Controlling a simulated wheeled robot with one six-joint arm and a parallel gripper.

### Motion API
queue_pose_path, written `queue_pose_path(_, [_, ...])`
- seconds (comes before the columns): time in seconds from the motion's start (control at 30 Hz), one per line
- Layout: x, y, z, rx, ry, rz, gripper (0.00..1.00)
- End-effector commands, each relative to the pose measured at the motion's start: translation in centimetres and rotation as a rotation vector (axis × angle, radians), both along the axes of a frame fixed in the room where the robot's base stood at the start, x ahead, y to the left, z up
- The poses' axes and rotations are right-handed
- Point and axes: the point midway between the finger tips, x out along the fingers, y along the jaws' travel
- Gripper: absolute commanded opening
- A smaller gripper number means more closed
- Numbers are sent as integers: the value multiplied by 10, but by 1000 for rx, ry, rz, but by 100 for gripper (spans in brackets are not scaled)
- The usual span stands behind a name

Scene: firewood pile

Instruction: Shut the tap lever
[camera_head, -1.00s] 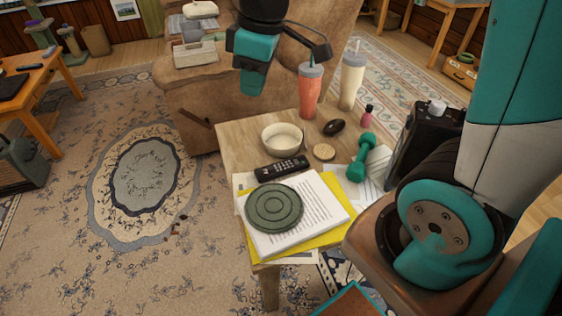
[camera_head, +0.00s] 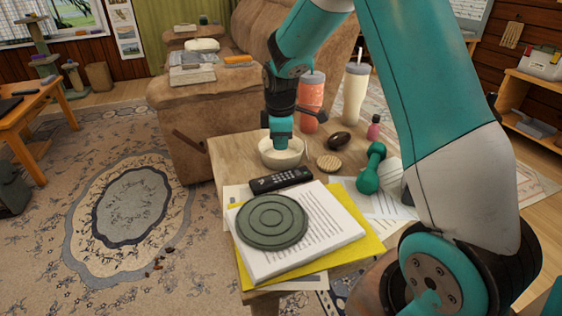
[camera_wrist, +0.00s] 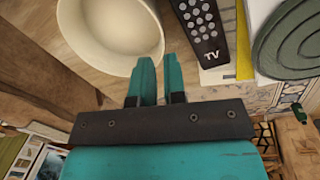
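I can make out no tap or tap lever in either view. My gripper (camera_head: 282,143) points down at the white bowl (camera_head: 281,158) on the small wooden table (camera_head: 227,150). In the wrist view its two teal fingers (camera_wrist: 159,66) stand a narrow gap apart with nothing between them. They lie beside the rim of the bowl (camera_wrist: 110,32) there; whether they touch it I cannot tell. The black TV remote (camera_wrist: 200,22) lies on their other side.
The table also holds a green disc (camera_head: 271,220) on papers, a green dumbbell (camera_head: 371,168), a round coaster (camera_head: 329,163), a dark oval object (camera_head: 340,140), a pink bottle (camera_head: 374,127) and two tumblers (camera_head: 311,100) (camera_head: 354,92). A brown armchair (camera_head: 185,110) stands behind.

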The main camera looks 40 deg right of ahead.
Motion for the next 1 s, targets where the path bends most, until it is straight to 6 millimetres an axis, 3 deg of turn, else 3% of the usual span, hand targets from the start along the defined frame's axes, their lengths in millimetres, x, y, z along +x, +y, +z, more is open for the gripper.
queue_pose_path(0.1, [2, -1, -18, 0, 0, 0, 12])
queue_pose_path(0.37, [2, -3, -34, 1, 1, -1, 12])
queue_pose_path(0.63, [5, -8, -73, 1, 1, -1, 12])
queue_pose_path(0.87, [5, -8, -74, 1, -1, -2, 12])
queue_pose_path(0.93, [5, -8, -74, 0, 0, -2, 0])
queue_pose_path(1.0, [5, -8, -74, 0, 0, -1, 0])
